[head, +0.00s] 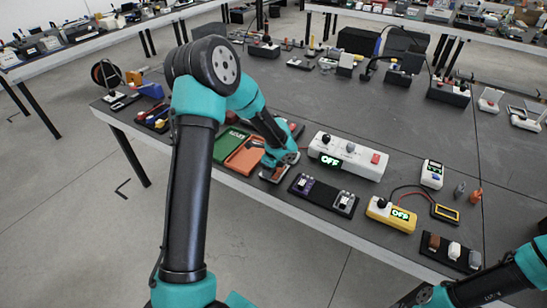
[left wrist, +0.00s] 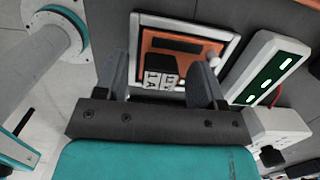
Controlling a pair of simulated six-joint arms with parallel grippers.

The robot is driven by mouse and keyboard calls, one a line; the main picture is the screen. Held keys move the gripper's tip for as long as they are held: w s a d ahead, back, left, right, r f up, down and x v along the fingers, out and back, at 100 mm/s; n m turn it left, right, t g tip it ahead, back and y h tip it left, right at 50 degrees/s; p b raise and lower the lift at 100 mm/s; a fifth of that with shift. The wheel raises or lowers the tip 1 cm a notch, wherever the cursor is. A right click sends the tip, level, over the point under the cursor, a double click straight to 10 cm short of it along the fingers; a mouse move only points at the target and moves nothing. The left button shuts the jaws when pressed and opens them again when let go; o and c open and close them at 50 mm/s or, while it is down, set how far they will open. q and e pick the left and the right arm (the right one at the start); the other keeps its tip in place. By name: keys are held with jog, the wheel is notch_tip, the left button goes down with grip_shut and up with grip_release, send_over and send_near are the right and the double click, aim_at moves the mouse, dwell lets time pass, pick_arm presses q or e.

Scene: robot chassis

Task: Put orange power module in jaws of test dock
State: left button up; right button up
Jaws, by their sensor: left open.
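An orange piece (left wrist: 160,44) with a black block bearing white labels lies in a pale frame in the left wrist view; it looks like the orange power module. My left gripper (left wrist: 165,75) is open, its two fingers apart on either side of the labelled block. I cannot tell whether they touch it. In the head view my left gripper (head: 276,168) is low over the table near its front edge, hiding most of this piece. A long white unit (head: 348,158) with an OFF display stands just right; I cannot tell if it is the test dock. My right gripper (head: 418,297) is partly visible at lower right.
An orange tray (head: 240,163) and a green tray (head: 224,147) lie left of my left gripper. A dark board with small modules (head: 323,194) lies right of it. A yellow unit (head: 392,214) reads OFF farther right. The table centre behind is mostly clear.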

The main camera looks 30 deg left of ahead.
aim_at(277, 175)
pick_arm(q)
notch_tip(277, 175, up, 17)
jog(key=d, duration=0.2)
dwell(0.4)
dwell(0.7)
